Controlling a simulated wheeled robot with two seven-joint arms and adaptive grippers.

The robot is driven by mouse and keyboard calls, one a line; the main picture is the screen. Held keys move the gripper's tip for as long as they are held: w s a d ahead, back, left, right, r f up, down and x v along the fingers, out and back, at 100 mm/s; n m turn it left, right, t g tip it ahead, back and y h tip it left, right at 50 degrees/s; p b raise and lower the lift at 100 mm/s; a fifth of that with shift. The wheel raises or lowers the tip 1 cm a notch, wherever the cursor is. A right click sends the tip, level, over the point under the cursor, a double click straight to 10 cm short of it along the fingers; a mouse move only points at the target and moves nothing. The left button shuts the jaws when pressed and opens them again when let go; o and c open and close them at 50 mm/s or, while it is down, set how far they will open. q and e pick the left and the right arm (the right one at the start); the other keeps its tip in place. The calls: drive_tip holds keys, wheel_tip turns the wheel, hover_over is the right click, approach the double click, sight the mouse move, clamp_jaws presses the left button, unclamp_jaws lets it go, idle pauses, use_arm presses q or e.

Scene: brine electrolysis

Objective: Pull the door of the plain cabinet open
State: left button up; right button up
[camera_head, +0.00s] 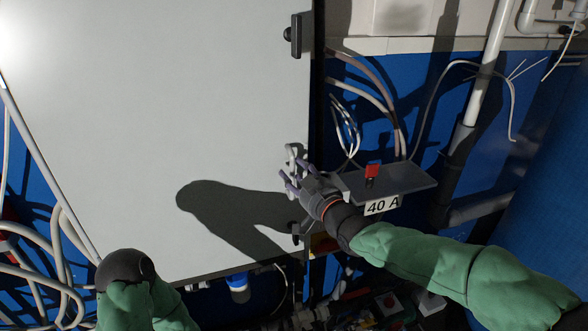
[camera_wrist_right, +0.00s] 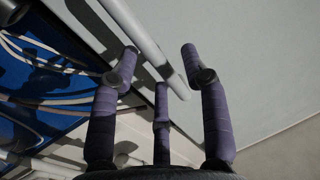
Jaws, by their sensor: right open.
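The plain cabinet's door (camera_head: 130,110) is a large pale grey panel filling the left half of the head view. It looks shut. A white bar handle (camera_head: 292,155) is on its right edge. It also shows in the right wrist view as a white bar handle (camera_wrist_right: 138,32). My right gripper (camera_head: 287,178) is at the lower part of the handle, with its fingers spread. In the right wrist view, the right gripper (camera_wrist_right: 160,62) is open, with the bar's end between the fingertips. Contact cannot be told. My left arm shows at the lower left; its gripper is out of view.
Black fittings (camera_head: 296,35) sit on the door's right edge. A grey shelf (camera_head: 412,180) with a red block (camera_head: 372,170) and a "40 A" label (camera_head: 382,206) is close beside my right wrist. Loose cables (camera_head: 375,95) hang on the blue wall to the right.

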drive_tip(key=shift+w+a, duration=0.35)
drive_tip(key=shift+w, duration=0.25)
clamp_jaws()
